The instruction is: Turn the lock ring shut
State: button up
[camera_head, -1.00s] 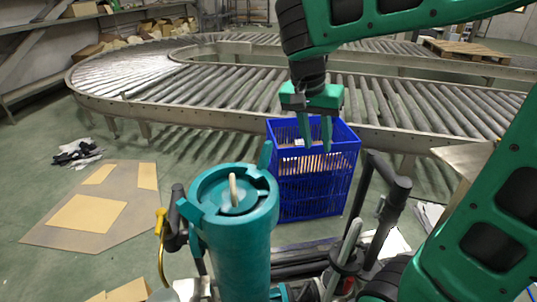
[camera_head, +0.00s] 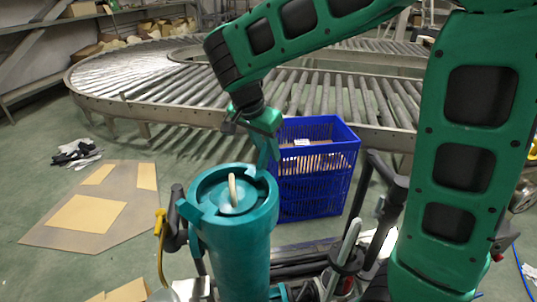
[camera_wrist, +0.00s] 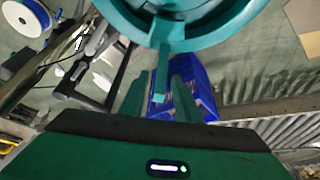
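The teal lock ring (camera_head: 262,211) sits on top of an upright teal cylinder (camera_head: 240,258) in the head view. A pale upright handle (camera_head: 232,188) stands in its middle. In the wrist view the lock ring (camera_wrist: 200,38) fills the top, and its straight lever (camera_wrist: 160,76) points down between my fingers. My gripper (camera_head: 264,152) is at the ring's far right edge, over the lever. In the wrist view my gripper (camera_wrist: 158,88) is open, a finger on each side of the lever with visible gaps. The head view largely hides the lever behind my fingers.
A blue crate (camera_head: 312,185) stands just behind and right of the cylinder. A roller conveyor (camera_head: 140,80) curves across the back. Black handles and tubes (camera_head: 390,205) are at the right. Flat cardboard (camera_head: 90,210) lies on the floor at left.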

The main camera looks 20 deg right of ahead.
jog(key=shift+x, duration=1.25)
jog(key=shift+c, duration=0.6)
